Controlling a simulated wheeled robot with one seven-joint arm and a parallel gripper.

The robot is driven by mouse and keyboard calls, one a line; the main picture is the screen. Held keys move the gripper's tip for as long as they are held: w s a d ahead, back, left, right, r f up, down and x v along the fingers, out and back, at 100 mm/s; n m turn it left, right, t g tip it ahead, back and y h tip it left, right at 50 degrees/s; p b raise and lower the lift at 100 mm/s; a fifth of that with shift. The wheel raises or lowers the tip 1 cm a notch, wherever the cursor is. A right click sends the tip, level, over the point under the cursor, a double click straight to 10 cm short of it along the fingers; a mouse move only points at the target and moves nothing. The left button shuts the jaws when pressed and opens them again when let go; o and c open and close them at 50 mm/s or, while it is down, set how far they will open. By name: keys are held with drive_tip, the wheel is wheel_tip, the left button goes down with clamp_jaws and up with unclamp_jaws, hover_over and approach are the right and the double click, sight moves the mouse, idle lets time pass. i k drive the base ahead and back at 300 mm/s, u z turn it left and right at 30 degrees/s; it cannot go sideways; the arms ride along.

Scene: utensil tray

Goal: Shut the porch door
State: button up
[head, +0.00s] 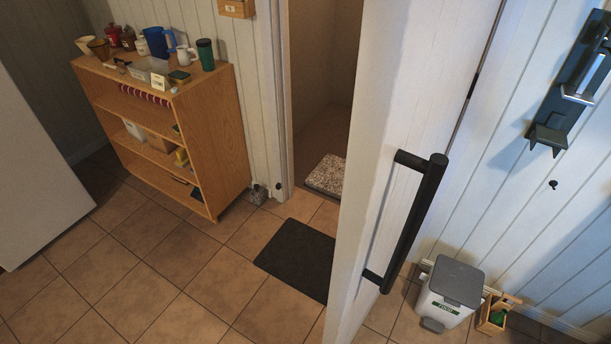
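The porch door (400,110) is a white panel standing open, swung out into the room toward me. A long black bar handle (415,215) is fixed to its face on two short posts. The door's lower end runs out of the bottom of the picture. The doorway (320,80) shows as a gap between the white frame (278,120) on the left and the door. Part of the doorway is hidden behind the door. My gripper is not in view, and nothing touches the handle.
A dark mat (298,258) lies before the doorway; a speckled mat (328,174) lies beyond it. A wooden shelf (205,115) with mugs stands left. A grey-lidded bin (455,285) and wooden caddy (497,316) stand right, below a dark wall fixture (570,95). Tiles at left are clear.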

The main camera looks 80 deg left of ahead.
sight(418, 61)
drive_tip(key=u, duration=2.1)
drive_tip(key=k, duration=0.5)
drive_tip(key=u, duration=0.8)
drive_tip(key=i, duration=0.3)
drive_tip(key=u, duration=0.3)
